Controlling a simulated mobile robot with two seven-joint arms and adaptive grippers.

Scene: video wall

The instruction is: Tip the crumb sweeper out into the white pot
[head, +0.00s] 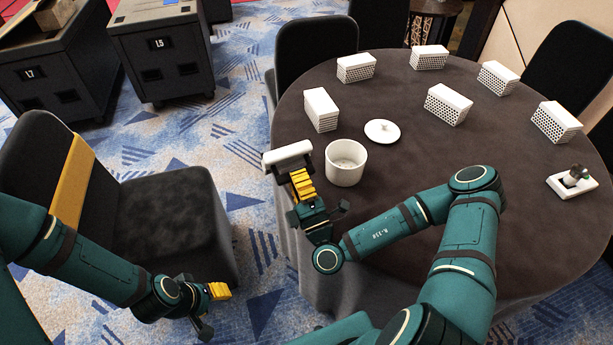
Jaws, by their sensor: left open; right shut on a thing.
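The white pot (346,166) stands upright and uncovered on the round dark table, near its left edge. The sweeper looks roughly level, near the table's left edge. The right gripper's yellow fingers are shut on it and hide part of it. My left gripper (222,291) is open and empty, low in front of the chair and away from the table.
A white lid (382,132) lies behind the pot. Several white patterned boxes (448,104) stand around the round table (400,190). A small white tray (572,182) with a dark item sits at right. A dark chair (165,205) is at left; black cases (160,50) stand behind.

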